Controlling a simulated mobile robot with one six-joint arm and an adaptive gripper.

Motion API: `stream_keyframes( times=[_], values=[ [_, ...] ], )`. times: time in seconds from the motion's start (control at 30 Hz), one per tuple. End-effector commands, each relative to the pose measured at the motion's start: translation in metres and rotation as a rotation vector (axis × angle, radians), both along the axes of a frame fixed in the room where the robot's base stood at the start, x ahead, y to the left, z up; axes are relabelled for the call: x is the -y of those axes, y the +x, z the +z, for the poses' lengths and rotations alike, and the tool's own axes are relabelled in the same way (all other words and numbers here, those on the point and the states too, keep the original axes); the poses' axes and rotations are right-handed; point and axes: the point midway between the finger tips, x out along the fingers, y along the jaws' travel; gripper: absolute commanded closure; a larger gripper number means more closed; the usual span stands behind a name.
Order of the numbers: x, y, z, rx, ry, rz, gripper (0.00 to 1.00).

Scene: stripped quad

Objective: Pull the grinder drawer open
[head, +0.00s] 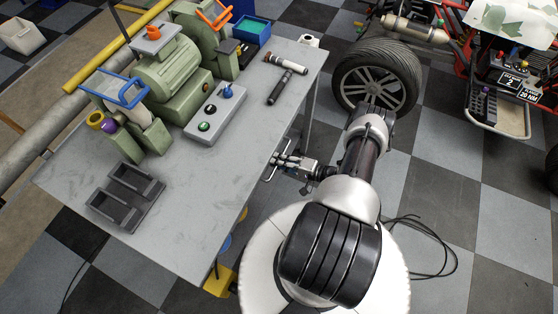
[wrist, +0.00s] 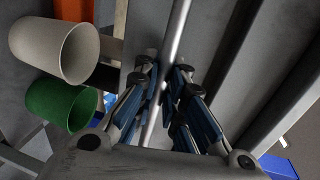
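My gripper (head: 285,161) is at the right-hand edge of the grey bench (head: 190,215), at or just below the height of its top. In the wrist view its blue-padded fingers (wrist: 166,82) lie close on both sides of a thin silver bar (wrist: 180,25), which looks like the drawer handle. The pads appear to press on the bar. Grey metal panels (wrist: 225,70) run along beside the bar. The drawer itself is hidden under the bench top in the head view, and I cannot tell how far it is out. The green grinder (head: 165,72) stands on the bench.
A grey control box (head: 212,118), a black-and-silver tool (head: 281,87) and a dark two-slot tray (head: 125,198) are on the bench. A wheel (head: 377,78) stands behind my arm. A pale cup (wrist: 75,55) and a green cup (wrist: 55,103) show beside the gripper.

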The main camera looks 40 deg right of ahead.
Motion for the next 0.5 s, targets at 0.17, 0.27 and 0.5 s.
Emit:
stream_keyframes(
  times=[0.17,0.27,0.5],
  values=[
    [0.0001,0.0000,0.0002,0.001,0.000,0.000,1.00],
    [0.0001,0.0000,0.0002,0.001,0.000,0.000,1.00],
    [0.0002,0.0000,0.0003,0.001,0.000,0.000,1.00]
  ],
)
